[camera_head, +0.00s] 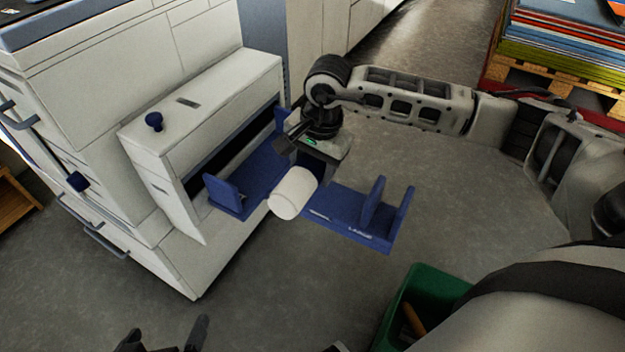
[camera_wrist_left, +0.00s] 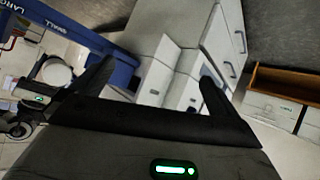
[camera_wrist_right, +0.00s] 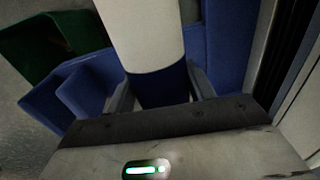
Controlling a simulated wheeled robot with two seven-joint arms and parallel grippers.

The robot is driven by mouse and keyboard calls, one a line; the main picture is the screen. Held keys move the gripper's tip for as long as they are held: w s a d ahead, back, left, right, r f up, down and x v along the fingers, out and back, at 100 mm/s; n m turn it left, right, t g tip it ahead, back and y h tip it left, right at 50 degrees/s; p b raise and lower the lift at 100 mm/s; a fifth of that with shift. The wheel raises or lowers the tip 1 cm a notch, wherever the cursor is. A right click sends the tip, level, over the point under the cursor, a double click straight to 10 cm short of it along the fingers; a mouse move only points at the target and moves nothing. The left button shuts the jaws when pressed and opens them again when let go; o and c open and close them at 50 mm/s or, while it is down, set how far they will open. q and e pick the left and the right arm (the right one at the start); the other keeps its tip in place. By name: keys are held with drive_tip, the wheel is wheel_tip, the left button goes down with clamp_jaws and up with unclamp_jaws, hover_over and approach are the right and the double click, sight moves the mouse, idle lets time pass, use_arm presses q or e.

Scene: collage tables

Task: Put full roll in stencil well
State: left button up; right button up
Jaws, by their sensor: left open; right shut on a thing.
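The roll is a white cylinder (camera_head: 293,193), seen in front of the blue tray of the white machine. My right gripper (camera_head: 306,163) is shut on it. In the right wrist view the white roll (camera_wrist_right: 145,38) runs up from between the fingers, with a dark blue part at the near end. The roll also shows in the left wrist view (camera_wrist_left: 57,72). I cannot tell whether it touches the tray. A dark slot (camera_head: 230,145) opens along the machine's front, partly hidden by the tray and my right gripper. My left gripper (camera_head: 165,338) is open and empty at the bottom edge, away from the machine.
The blue tray (camera_head: 340,207) carries size labels and has upright plates at its right end and a blue block (camera_head: 222,193) at its left. A green bin (camera_head: 432,283) stands on the floor at lower right. A pallet of sheets (camera_head: 560,50) is at the back right.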

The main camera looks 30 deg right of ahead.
sight(313, 168)
drive_tip(key=f, duration=0.1)
drive_tip(key=w+d+f, duration=0.1)
drive_tip(key=w+f, duration=0.1)
drive_tip(key=shift+d+b, duration=0.25)
drive_tip(key=shift+b, duration=0.05)
wheel_tip(313, 168, down, 2)
drive_tip(key=shift+w+f+b, duration=0.1)
drive_tip(key=shift+f+b, duration=0.1)
drive_tip(key=shift+b, duration=0.1)
drive_tip(key=shift+f, duration=0.55)
use_arm(q)
drive_tip(key=shift+w+d+r+t+h, duration=0.15)
drive_tip(key=shift+d+r+t+h, duration=0.15)
drive_tip(key=shift+r+t, duration=0.25)
use_arm(e)
drive_tip(key=o, duration=1.2)
drive_tip(key=shift+d, duration=0.1)
